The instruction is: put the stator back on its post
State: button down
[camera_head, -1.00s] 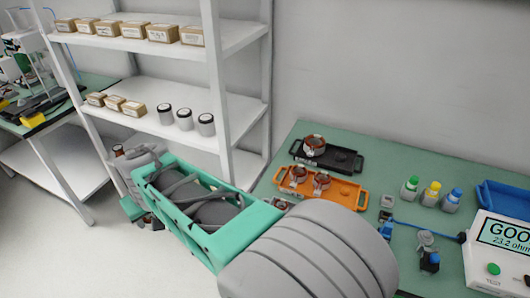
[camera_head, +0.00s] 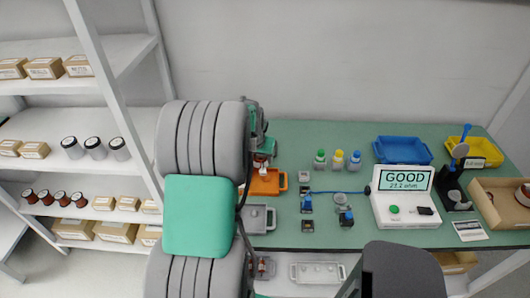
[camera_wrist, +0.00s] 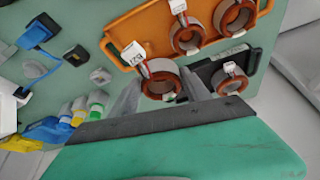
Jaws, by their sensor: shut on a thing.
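My gripper (camera_wrist: 160,78) is shut on a copper-and-grey ring-shaped stator (camera_wrist: 163,90) with a white tag. In the wrist view its fingers are on both sides of the ring, with the orange tray (camera_wrist: 122,30) beyond. In the head view the held stator (camera_head: 262,160) hangs below my gripper, near the orange tray (camera_head: 266,184). Two other tagged stators (camera_wrist: 186,38) (camera_wrist: 236,17) are on the orange tray. Another stator (camera_wrist: 229,79) is at the black tray (camera_wrist: 257,62). I cannot make out a bare post.
A tester (camera_head: 404,208) reads GOOD, 23.2 ohm. Small bottles (camera_head: 338,160), a blue bin (camera_head: 402,150) and a cardboard box (camera_head: 482,198) stand to the right. A grey tray (camera_head: 264,222) lies in front of the orange tray. Shelves (camera_head: 110,65) stand left.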

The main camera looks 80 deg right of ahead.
aim_at(265, 167)
jog(key=shift+s+d+f+m, duration=0.1)
jog(key=shift+s+d+m, duration=0.1)
jog(key=shift+s, duration=0.35)
jog(key=shift+s+d+m, duration=0.1)
jog(key=shift+s+d, duration=0.1)
jog(key=shift+s, duration=0.35)
jog(key=shift+w+f+b, duration=0.1)
jog(key=shift+f+b, duration=1.2)
jog(key=shift+f, duration=1.05)
jog(key=shift+a, duration=0.2)
jog(key=shift+f, duration=0.1)
jog(key=shift+f+b, duration=0.95)
jog(key=shift+f+b, duration=0.25)
jog(key=shift+b, duration=0.05)
jog(key=c, duration=0.7)
grip_release()
